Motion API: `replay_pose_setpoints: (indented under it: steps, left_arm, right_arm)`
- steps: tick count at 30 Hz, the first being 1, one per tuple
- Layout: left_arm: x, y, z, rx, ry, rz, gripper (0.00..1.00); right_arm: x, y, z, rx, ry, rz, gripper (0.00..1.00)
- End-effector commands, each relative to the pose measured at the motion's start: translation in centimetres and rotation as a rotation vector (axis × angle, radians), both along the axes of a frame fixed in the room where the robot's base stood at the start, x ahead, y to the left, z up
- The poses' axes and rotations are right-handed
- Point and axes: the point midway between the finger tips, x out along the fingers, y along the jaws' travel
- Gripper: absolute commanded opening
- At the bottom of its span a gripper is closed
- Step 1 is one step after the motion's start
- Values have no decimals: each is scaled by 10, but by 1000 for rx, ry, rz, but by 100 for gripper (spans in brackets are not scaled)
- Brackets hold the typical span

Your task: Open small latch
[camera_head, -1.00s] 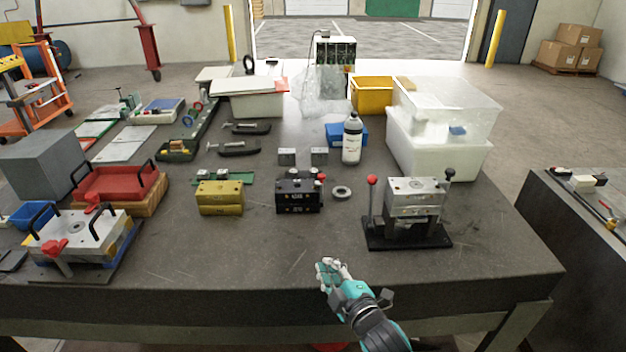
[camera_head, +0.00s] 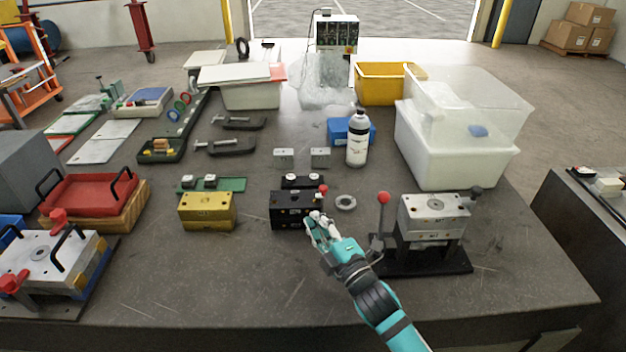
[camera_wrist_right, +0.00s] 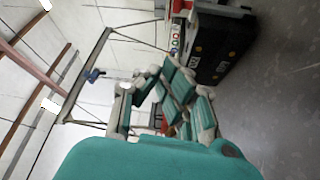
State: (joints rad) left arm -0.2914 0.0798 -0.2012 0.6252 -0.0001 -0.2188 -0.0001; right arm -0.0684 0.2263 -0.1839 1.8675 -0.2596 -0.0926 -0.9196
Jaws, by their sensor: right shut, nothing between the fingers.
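A small black mould block (camera_head: 288,211) stands on the dark table, with a red knob (camera_head: 323,189) at its upper right corner. My teal right gripper (camera_head: 316,221) is shut and empty at the block's right front corner, partly covering it. I cannot tell whether it touches. In the right wrist view the gripper's fingers (camera_wrist_right: 168,92) lie just beside the dark block (camera_wrist_right: 222,45). A small latch cannot be made out clearly on the block. My left gripper is not in view.
A steel mould on a black stand (camera_head: 434,217), with a red-knobbed lever (camera_head: 383,198), is right of my gripper. A yellow block (camera_head: 207,211) stands left. The table front is clear.

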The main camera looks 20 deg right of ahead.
Motion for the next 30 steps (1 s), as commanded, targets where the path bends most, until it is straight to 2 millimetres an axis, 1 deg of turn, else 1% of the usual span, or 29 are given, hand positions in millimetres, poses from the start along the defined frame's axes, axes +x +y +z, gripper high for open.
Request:
replay_pose_setpoints:
  steps: [6,8,12,16,20,27,30]
  left_arm:
    - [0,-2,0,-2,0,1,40]
    - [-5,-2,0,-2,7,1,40]
    - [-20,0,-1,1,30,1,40]
    - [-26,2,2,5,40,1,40]
    - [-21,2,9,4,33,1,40]
    - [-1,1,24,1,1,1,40]
    - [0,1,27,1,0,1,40]
  right_arm:
    - [0,0,0,1,1,0,0]
    - [0,0,0,1,1,0,0]
    - [1,0,0,1,1,-1,0]
    - [11,2,3,1,-1,-1,0]
    - [32,6,7,3,-1,-1,0]
    - [82,17,11,2,1,-1,0]
    - [100,21,13,3,1,0,0]
